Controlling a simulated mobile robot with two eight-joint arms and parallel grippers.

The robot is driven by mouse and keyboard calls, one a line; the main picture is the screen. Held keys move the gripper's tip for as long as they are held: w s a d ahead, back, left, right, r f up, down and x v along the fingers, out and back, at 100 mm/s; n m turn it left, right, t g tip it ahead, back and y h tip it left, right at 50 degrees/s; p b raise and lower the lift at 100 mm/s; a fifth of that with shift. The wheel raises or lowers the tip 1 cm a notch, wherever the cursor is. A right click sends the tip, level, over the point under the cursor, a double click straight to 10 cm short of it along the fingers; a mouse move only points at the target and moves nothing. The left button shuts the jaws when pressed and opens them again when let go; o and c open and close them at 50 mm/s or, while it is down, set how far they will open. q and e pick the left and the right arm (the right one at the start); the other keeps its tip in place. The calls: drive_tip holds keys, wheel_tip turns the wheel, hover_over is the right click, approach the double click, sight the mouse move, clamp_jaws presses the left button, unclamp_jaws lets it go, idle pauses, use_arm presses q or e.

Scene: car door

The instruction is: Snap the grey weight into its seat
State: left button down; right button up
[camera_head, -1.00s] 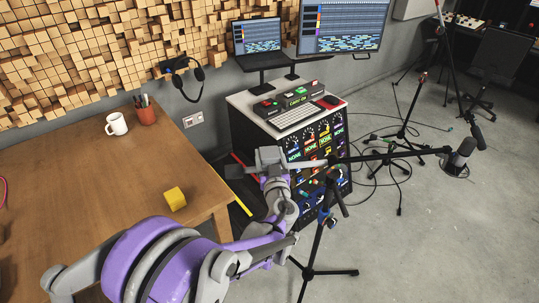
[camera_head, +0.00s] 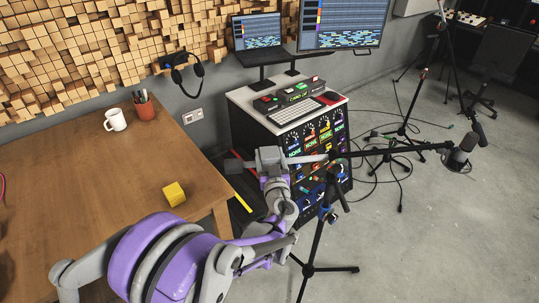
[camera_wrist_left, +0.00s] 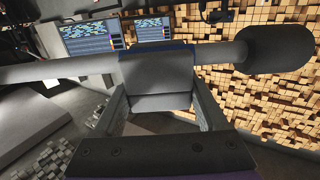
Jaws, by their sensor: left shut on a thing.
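The grey weight, a blocky grey piece (camera_head: 268,155), is at the rear part of the microphone stand's boom (camera_head: 310,159). In the left wrist view the weight (camera_wrist_left: 155,72) sits between my finger ends, and the pale boom bar (camera_wrist_left: 60,70) shows on both sides of it. The bar ends in a dark cylinder (camera_wrist_left: 265,48). My left gripper (camera_head: 272,172) is shut on the weight from below. The weight meets or overlaps the bar; its seat is hidden, so I cannot tell whether it is fully in. My right gripper is not in view.
The stand's tripod (camera_head: 309,270) is on the floor, with a microphone (camera_head: 460,154) at the boom's far end. A rack cabinet (camera_head: 240,130) is behind the boom. A wooden table (camera_head: 80,185) with a yellow cube (camera_head: 174,194) is on the left. Cables lie on the floor.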

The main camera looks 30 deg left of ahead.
use_arm(q)
drive_tip(key=shift+f+b, duration=0.3)
drive_tip(key=shift+f, duration=0.2)
unclamp_jaws()
drive_tip(key=shift+s, duration=0.1)
drive_tip(key=v, duration=1)
drive_tip(key=shift+s+d, duration=0.25)
drive_tip(key=shift+s, duration=0.05)
